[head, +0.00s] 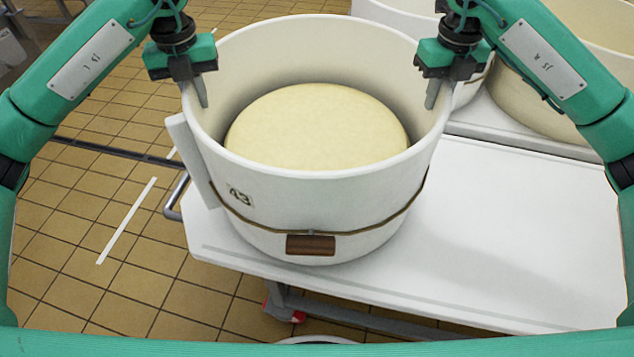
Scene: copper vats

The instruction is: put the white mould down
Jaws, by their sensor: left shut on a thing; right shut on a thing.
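The white mould (312,205) is a large round tub marked 43, with a cord and a brown block around its lower front. A pale yellow cheese (316,128) lies inside it. My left gripper (196,88) is shut on the mould's left rim and my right gripper (437,88) on its right rim. The mould looks upright, over the left part of the white table (520,235), its left side reaching past the table's left edge. A faint shadow lies on the table to its right. I cannot tell whether its base touches the table.
More white moulds (405,18) stand behind, and a larger cream tub (545,95) stands at the back right. The table is clear to the right of the mould. A metal handle (174,200) sticks out at the table's left end, above the tan tiled floor (60,255).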

